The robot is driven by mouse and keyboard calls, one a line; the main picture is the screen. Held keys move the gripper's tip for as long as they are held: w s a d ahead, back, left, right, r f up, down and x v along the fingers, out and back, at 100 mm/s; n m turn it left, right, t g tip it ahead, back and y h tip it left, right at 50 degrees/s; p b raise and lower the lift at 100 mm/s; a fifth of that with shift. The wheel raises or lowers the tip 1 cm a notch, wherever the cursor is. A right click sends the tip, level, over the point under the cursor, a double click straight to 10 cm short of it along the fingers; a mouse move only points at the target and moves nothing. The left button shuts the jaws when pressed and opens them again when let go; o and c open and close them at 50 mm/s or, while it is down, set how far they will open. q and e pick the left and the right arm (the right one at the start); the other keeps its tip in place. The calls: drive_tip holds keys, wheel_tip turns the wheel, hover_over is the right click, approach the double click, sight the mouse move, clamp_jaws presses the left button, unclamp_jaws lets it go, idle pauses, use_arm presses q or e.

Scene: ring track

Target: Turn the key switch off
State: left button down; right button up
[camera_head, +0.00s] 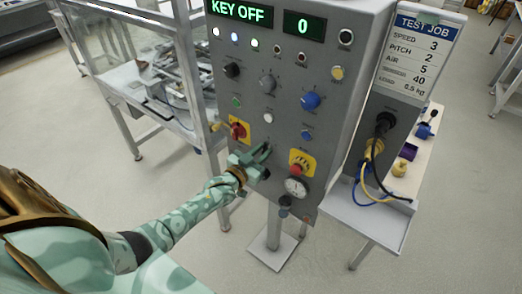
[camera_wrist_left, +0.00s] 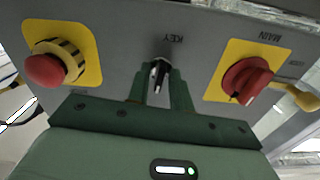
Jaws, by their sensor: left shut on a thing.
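The grey control panel (camera_head: 290,80) stands ahead of me, and its display (camera_head: 240,10) reads KEY OFF. The key switch (camera_wrist_left: 159,76) is under the KEY label in the left wrist view, with a dark key or knob between my fingers. My left gripper (camera_wrist_left: 160,92) is shut on it, one green finger on each side. In the head view my left gripper (camera_head: 264,152) reaches the lower part of the panel and hides most of the switch. My right gripper is not in view.
A red MAIN switch (camera_wrist_left: 247,80) on a yellow plate and a red emergency button (camera_wrist_left: 46,69) flank the key switch closely. A gauge (camera_head: 296,187) sits low on the panel.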

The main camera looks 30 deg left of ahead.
use_arm(q)
drive_tip(key=shift+n, duration=0.5)
drive_tip(key=c, duration=1.5)
unclamp_jaws()
drive_tip(key=shift+c, duration=0.2)
drive_tip(key=shift+s, duration=0.1)
drive_tip(key=s+a+p, duration=0.1)
drive_tip(key=s+p, duration=0.1)
drive_tip(key=s, duration=1.4)
drive_tip(key=shift+a, duration=0.15)
